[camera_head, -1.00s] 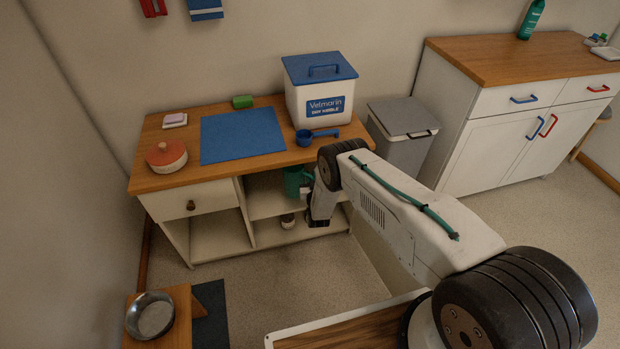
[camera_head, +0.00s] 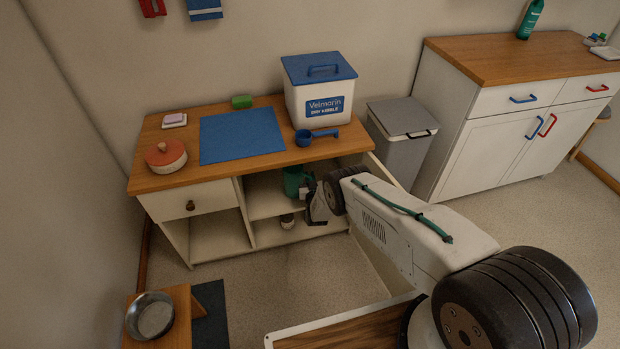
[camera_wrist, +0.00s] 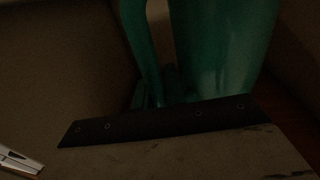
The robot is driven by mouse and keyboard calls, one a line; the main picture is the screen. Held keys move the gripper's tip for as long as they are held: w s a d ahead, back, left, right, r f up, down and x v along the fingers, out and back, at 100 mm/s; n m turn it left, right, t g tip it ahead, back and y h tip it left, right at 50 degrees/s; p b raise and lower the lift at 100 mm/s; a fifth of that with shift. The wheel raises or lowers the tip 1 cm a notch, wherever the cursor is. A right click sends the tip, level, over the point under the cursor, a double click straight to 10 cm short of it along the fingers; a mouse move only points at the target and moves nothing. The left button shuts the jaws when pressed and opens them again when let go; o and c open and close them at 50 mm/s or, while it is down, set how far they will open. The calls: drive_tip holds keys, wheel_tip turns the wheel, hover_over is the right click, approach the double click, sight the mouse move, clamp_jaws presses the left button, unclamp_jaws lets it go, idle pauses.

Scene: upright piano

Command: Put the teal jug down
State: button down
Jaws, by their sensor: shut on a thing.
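The teal jug (camera_head: 292,181) is inside the open shelving under the wooden-topped counter, in the upper right compartment, and looks upright. It is partly hidden by my gripper and the shadow. My gripper (camera_head: 309,188) is at the jug's right side, shut on it. In the wrist view the jug's body (camera_wrist: 225,45) fills the upper right, with its handle to the left, and my gripper (camera_wrist: 155,97) is at the handle's lower part. I cannot tell whether the jug's base touches the shelf.
The counter (camera_head: 180,182) has a drawer at left and open compartments below. A small bowl-like item (camera_head: 287,220) sits on the lower shelf. On top are a blue mat (camera_head: 240,135), a kibble bin (camera_head: 320,95) and a blue scoop (camera_head: 305,138). A grey bin (camera_head: 402,145) stands right.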

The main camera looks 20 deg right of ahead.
drive_tip(key=c, duration=1.4)
unclamp_jaws()
drive_tip(key=shift+f, duration=0.1)
drive_tip(key=shift+c, duration=0.2)
drive_tip(key=s+a, duration=0.1)
drive_tip(key=s, duration=1.1)
drive_tip(key=shift+a, duration=0.35)
